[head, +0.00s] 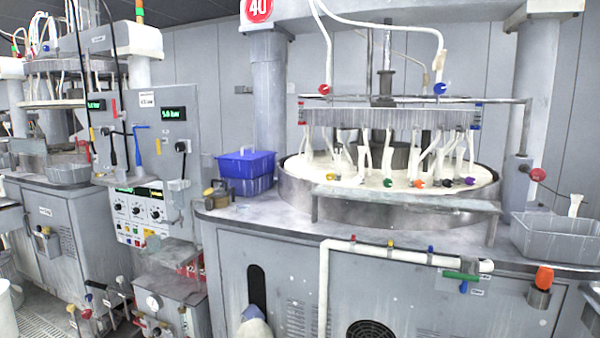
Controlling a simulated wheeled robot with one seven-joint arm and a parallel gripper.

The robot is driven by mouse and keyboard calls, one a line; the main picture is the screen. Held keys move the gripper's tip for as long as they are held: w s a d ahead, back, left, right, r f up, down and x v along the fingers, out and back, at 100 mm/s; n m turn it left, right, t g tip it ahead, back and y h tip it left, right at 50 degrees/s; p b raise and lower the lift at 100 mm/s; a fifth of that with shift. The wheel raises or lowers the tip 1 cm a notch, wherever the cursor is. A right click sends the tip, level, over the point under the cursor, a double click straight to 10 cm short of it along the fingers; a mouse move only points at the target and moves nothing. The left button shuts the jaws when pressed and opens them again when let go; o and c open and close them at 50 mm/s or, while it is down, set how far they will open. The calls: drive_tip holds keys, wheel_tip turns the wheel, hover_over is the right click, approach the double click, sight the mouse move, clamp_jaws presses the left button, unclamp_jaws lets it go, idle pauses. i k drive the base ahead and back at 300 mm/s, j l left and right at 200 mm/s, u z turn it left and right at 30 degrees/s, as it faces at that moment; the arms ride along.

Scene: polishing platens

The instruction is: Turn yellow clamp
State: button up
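My gripper cannot be made out in the head view.
The round platen basin (335,207) stands above the pipe. A green handle (461,275) and an orange knob (544,278) are to the right. A blue bin (246,164) and grey tray (550,238) rest on the worktop. A control panel (140,206) stands left.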

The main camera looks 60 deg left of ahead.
sight(329, 176)
drive_tip(key=i+u, duration=0.2)
drive_tip(key=u, duration=0.25)
drive_tip(key=i+u, duration=0.2)
drive_tip(key=u, duration=0.25)
drive_tip(key=i+l+u, duration=0.15)
drive_tip(key=u, duration=0.25)
drive_tip(key=i+l+u, duration=0.15)
drive_tip(key=u, duration=0.3)
